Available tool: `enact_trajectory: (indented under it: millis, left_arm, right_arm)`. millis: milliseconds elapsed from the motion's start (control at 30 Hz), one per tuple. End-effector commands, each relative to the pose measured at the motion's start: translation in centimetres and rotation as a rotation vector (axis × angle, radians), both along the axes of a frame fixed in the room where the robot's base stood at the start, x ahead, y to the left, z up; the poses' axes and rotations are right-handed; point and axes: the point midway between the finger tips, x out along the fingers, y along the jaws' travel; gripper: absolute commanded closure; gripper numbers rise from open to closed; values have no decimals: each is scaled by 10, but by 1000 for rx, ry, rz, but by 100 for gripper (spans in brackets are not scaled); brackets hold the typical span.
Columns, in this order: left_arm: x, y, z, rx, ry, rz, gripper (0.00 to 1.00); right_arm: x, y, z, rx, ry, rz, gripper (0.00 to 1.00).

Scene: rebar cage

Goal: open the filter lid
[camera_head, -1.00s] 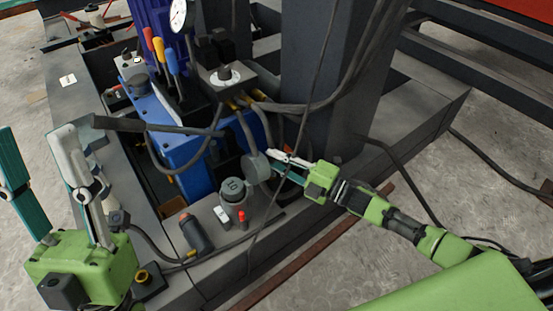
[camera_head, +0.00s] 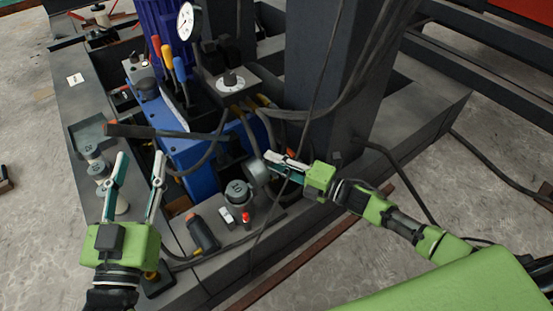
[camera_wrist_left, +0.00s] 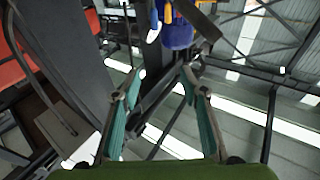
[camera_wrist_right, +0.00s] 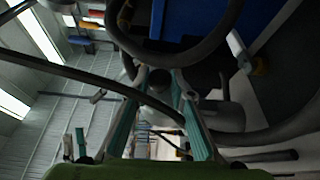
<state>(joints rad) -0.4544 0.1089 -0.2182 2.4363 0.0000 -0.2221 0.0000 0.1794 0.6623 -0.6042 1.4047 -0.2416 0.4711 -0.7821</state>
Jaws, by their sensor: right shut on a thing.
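A grey filter-like canister (camera_head: 238,194) with a marked round top stands on the machine base in the head view. A grey round lid-like part (camera_head: 256,170) is just behind it, by my right fingertips. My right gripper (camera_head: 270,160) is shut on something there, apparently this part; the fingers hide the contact. In the right wrist view, a dark round end (camera_wrist_right: 158,80) sits between my right fingertips and a grey cylinder (camera_wrist_right: 215,114) is beside them. My left gripper (camera_head: 140,157) is open and empty, pointing up, left of the canister.
A blue tank (camera_head: 190,165) with levers (camera_head: 174,65) and a pressure gauge (camera_head: 185,20) is behind. A black handle bar (camera_head: 150,132) reaches across near my left fingers. Hoses hang around my right gripper. A dark column (camera_head: 325,85) rises behind. A black-and-orange tool (camera_head: 203,235) lies in front.

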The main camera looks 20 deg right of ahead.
Motion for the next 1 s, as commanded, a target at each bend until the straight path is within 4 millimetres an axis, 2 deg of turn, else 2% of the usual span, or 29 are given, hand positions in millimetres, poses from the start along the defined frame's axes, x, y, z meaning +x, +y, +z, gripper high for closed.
enact_trajectory:
  millis: [233, 500, 700, 967, 1000]
  left_arm:
    - [-1, 7, -51, 63, 243, 15, 60]
    - [-15, 18, -102, 121, 476, 30, 60]
    - [-21, 21, -117, 137, 542, 34, 60]
    - [-22, 21, -118, 137, 544, 34, 60]
    - [-22, 21, -118, 137, 544, 34, 60]
  right_arm:
    - [-3, 6, 5, -55, -18, 4, 100]
    - [-5, 10, 8, -109, -37, 4, 100]
    - [-5, 11, 8, -125, -43, 4, 100]
    - [-5, 11, 7, -125, -44, 4, 100]
    - [-5, 11, 7, -125, -44, 4, 74]
